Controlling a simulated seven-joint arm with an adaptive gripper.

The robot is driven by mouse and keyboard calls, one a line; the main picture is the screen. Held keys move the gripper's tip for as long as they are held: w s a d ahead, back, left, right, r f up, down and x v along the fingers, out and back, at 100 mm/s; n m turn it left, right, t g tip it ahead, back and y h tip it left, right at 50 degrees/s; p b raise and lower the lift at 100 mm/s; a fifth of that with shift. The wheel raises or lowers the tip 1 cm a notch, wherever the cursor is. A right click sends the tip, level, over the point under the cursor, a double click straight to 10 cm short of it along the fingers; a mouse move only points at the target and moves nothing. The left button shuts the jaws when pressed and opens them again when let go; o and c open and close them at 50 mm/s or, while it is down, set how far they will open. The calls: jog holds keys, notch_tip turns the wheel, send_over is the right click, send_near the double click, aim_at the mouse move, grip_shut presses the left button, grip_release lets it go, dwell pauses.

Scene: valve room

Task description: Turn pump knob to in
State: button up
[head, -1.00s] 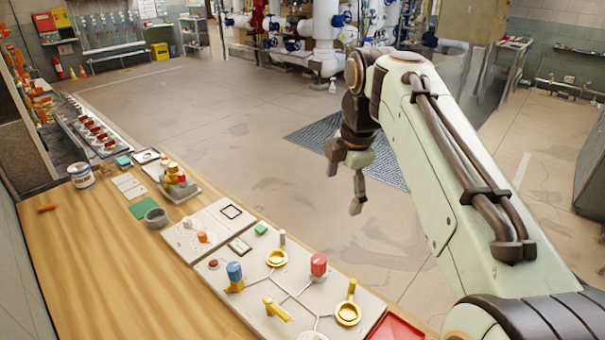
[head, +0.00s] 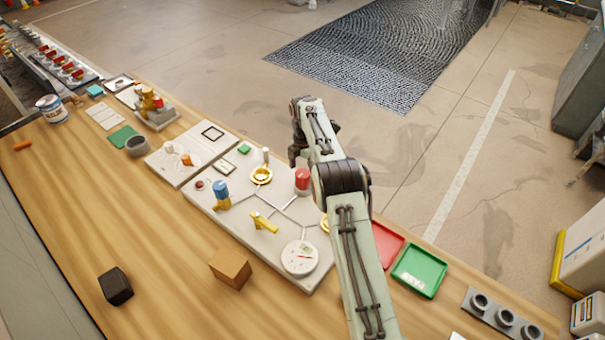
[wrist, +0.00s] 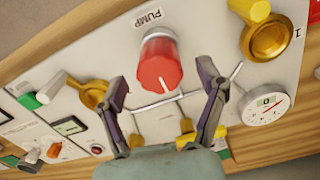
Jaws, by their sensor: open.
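The pump knob is a red round knob (wrist: 160,62) under the printed label PUMP in the wrist view. A pale pointer line shows on its face; I cannot tell which position it marks. The red knob also stands on the far edge of the panel (head: 303,180) in the head view. My gripper (wrist: 162,78) is open, its two dark fingers apart on either side of the knob's face in the wrist view. I see no clear contact. In the head view my gripper (head: 296,152) is partly hidden by my arm, just beyond the knob.
Near the knob are a yellow-gold valve (head: 261,175), a blue-topped valve (head: 221,194), a yellow lever (head: 264,222) and a dial gauge (head: 299,258). A brown block (head: 230,267) and black block (head: 115,287) lie on the wooden bench. Red and green trays (head: 420,270) stand to the right.

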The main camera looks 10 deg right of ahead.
jog(key=shift+f, duration=0.7)
jog(key=c, duration=1.2)
